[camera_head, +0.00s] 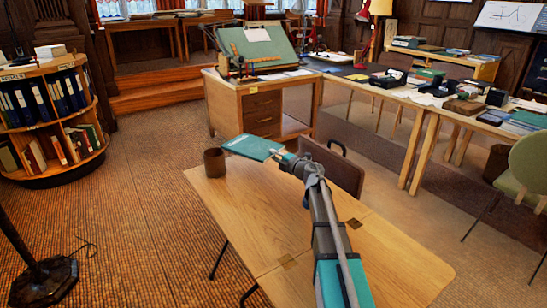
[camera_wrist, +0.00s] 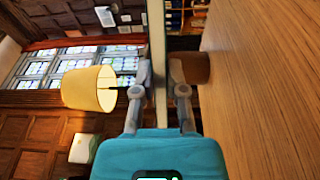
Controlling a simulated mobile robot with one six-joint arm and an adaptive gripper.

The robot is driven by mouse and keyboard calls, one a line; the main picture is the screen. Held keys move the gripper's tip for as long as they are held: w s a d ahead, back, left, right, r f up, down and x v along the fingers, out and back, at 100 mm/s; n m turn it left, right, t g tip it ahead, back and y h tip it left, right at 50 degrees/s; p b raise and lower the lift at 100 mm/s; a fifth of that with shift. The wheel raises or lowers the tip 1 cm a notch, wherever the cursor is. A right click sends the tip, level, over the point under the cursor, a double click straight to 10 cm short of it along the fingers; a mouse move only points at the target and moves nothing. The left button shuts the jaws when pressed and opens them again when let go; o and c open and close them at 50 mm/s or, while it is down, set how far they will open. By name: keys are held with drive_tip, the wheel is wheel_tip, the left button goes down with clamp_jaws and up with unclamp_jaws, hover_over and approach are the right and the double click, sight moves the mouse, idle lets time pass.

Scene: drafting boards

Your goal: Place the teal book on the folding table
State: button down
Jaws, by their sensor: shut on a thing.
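The teal book (camera_head: 252,147) is held flat at the tip of my gripper (camera_head: 288,157), at the far end of the folding table (camera_head: 270,215) in the head view. In the wrist view, my gripper (camera_wrist: 161,92) is shut on the book, which shows edge-on as a pale strip (camera_wrist: 157,45) between the fingers. The folding table (camera_wrist: 265,70) fills the right side of this turned view, with a gap between it and the book. The book looks raised above the tabletop; its exact height is hard to tell.
A brown cup (camera_head: 214,163) stands on the table's far left corner, close to the book; it also shows in the wrist view (camera_wrist: 192,68). The table's front half is clear beside my arm.

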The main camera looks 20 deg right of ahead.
drive_tip(key=shift+f, duration=0.1)
drive_tip(key=c, duration=0.7)
unclamp_jaws()
drive_tip(key=v, duration=1.2)
